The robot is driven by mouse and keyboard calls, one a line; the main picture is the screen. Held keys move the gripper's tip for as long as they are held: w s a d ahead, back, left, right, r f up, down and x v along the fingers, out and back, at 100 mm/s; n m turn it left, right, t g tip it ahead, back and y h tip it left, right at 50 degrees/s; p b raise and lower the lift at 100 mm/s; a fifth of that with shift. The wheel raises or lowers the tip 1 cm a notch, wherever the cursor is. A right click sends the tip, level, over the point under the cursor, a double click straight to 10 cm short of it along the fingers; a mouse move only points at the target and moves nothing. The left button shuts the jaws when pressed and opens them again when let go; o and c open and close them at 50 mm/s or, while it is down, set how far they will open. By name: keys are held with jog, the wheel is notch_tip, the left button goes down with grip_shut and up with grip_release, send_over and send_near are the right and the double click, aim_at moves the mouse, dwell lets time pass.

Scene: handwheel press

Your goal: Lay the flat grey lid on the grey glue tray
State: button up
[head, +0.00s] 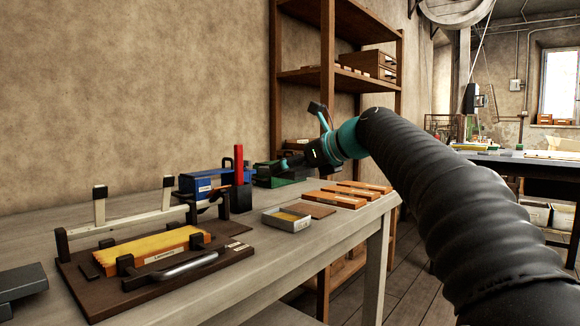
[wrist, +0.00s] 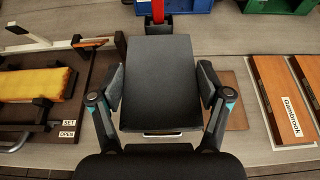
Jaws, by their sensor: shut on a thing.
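My gripper (wrist: 160,88) is shut on the flat dark grey lid (wrist: 159,62), with a finger on each long side in the wrist view. In the head view my gripper (head: 287,166) is above the bench, and the lid is hard to make out there. The grey glue tray (head: 287,222) stands on the bench below my gripper, open at the top with yellow glue inside. In the wrist view the lid hides most of the tray; a pale strip of its rim (wrist: 162,133) shows past the lid's near edge. The lid is apart from the tray.
A brown board (head: 317,211) lies right of the tray, then several orange-brown books (head: 345,194). A red-handled tool (head: 239,165) stands upright behind the tray, by a blue bin (head: 204,184). A wooden clamping jig (head: 157,255) is at left.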

jog(key=b, duration=0.6)
send_over(290, 219)
jog(key=shift+f, duration=4)
jog(key=shift+f+p, duration=0.4)
jog(key=shift+f, duration=0.3)
jog(key=shift+p, duration=0.4)
jog(key=o, duration=1.2)
jog(key=shift+c, duration=0.2)
